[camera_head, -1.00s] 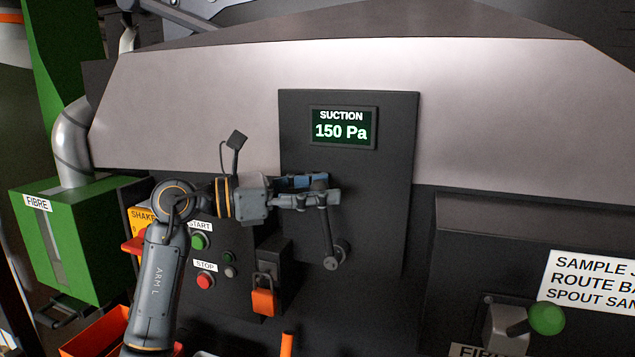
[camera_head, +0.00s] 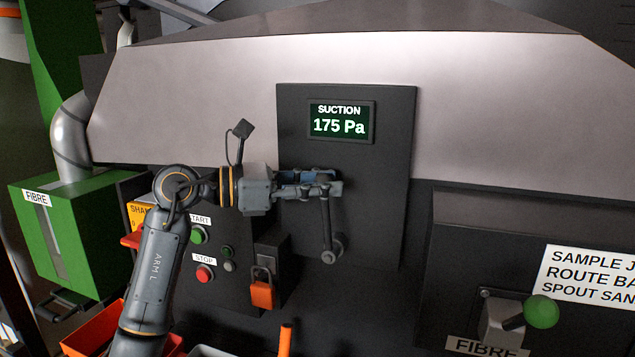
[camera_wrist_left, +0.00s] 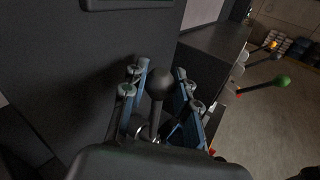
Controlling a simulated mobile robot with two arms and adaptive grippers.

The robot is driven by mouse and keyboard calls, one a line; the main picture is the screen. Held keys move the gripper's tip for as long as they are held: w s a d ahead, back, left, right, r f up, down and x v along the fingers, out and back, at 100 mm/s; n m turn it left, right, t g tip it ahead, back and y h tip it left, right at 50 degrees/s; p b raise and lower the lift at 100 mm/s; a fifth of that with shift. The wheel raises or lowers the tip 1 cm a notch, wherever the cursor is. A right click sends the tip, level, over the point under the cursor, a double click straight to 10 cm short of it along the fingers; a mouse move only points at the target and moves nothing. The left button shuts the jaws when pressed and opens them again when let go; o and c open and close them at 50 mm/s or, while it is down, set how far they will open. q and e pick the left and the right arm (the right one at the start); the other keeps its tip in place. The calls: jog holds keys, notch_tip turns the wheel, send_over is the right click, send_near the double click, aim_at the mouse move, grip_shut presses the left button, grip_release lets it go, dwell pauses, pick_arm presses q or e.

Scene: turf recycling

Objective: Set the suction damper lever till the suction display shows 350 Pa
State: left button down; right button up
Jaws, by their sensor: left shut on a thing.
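The suction display (camera_head: 340,122) reads 175 Pa on the dark upright panel (camera_head: 380,200). Below it is the suction damper lever (camera_head: 325,228), a thin dark arm rising from its pivot (camera_head: 332,250), close to upright with a slight lean to the left. My left gripper (camera_head: 322,185) comes in from the left and is shut on the top of the lever. In the left wrist view the lever's round black knob (camera_wrist_left: 159,82) sits between the two fingers (camera_wrist_left: 158,108). My right gripper is in neither view.
Left of the lever are a green start button (camera_head: 198,235), a red stop button (camera_head: 204,273) and an orange padlock (camera_head: 262,290). At the lower right, a green-knobbed lever (camera_head: 541,311) stands out by a white sign (camera_head: 590,285). A green fibre box (camera_head: 75,235) stands at far left.

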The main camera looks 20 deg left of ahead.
pick_arm(q)
jog(key=shift+d+r+y, duration=0.2)
jog(key=shift+d+y, duration=0.1)
jog(key=shift+d, duration=0.05)
jog(key=d+y, duration=0.1)
jog(key=d+m+g+y+p, duration=0.1)
jog(key=d, duration=0.1)
jog(key=d+m+y+p, duration=0.1)
jog(key=d, duration=0.1)
jog(key=shift+s+d+f, duration=0.15)
jog(key=shift+f, duration=0.2)
jog(key=shift+d+f+m+g+y, duration=0.2)
jog(key=shift+d+f+m+y, duration=0.05)
jog(key=shift+d+y, duration=0.25)
jog(key=shift+d+f+m+g+y, duration=0.25)
jog(key=shift+d+y, duration=0.15)
jog(key=shift+d, duration=0.1)
jog(key=shift+d+f, duration=0.15)
jog(key=c, duration=1.2)
grip_release()
jog(key=shift+o, duration=1)
jog(key=shift+d, duration=0.15)
